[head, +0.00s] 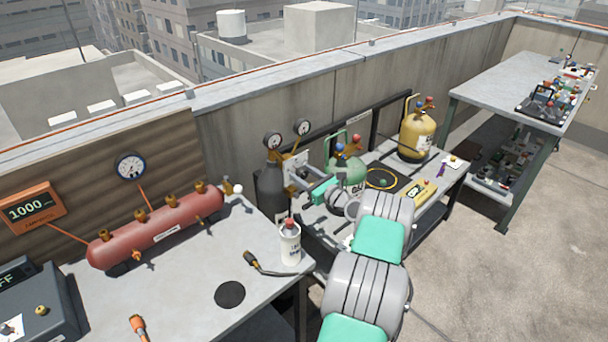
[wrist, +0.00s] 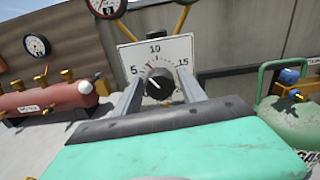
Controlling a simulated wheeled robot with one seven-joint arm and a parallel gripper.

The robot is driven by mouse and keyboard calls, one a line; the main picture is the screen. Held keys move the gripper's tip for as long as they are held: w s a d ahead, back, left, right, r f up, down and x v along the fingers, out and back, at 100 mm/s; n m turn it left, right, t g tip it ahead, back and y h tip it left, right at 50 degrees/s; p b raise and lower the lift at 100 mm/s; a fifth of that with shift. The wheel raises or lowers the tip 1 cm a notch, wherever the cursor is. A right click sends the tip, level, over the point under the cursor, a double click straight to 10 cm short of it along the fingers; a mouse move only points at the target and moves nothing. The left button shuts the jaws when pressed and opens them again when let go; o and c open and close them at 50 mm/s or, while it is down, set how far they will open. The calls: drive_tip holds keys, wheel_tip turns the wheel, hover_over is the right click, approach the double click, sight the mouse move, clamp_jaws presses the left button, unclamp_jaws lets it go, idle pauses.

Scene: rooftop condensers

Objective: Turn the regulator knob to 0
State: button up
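My gripper (wrist: 161,88) faces the plate with one grey finger on each side of the knob. The fingers stand apart, wider than the knob; I cannot tell whether either touches it. In the head view the plate (head: 296,160) is small beside my gripper (head: 302,181), and the knob is not clear there.
Two gauges (head: 273,141) (head: 303,127) stand above a dark cylinder (head: 271,190). A green tank (head: 346,168) and a yellow tank (head: 417,135) stand to the right. A red manifold (head: 158,230), a white bottle (head: 290,245) and a torch (head: 266,266) are on the left bench.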

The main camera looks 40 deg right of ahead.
clamp_jaws()
drive_tip(key=shift+d, duration=0.15)
drive_tip(key=shift+f+n+b, duration=0.15)
drive_tip(key=shift+n+b, duration=0.15)
drive_tip(key=shift+b, duration=0.2)
